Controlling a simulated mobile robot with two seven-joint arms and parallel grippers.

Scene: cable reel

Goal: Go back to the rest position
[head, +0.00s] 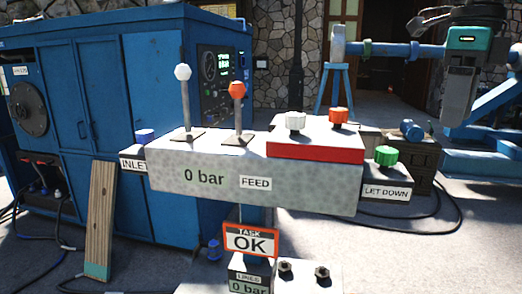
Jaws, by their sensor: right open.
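My right gripper (484,92) hangs at the top right of the head view, dark with a teal panel, its grey finger pointing down. It is open with nothing between its fingers. It is apart from the grey control box (250,178), which reads "0 bar" and "FEED". The box carries a white-knobbed lever (185,100), an orange-knobbed lever (237,110), a white knob (295,121) and an orange knob (338,117). A green knob (386,156) sits above the "LET DOWN" label. My left gripper is out of view.
A sign (249,242) reads "TASK OK" below the box. A blue cabinet (105,110) stands at the left, with a wooden plank (100,215) leaning against it. A blue stand (335,90) and pipe are behind. Black hoses lie on the floor.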

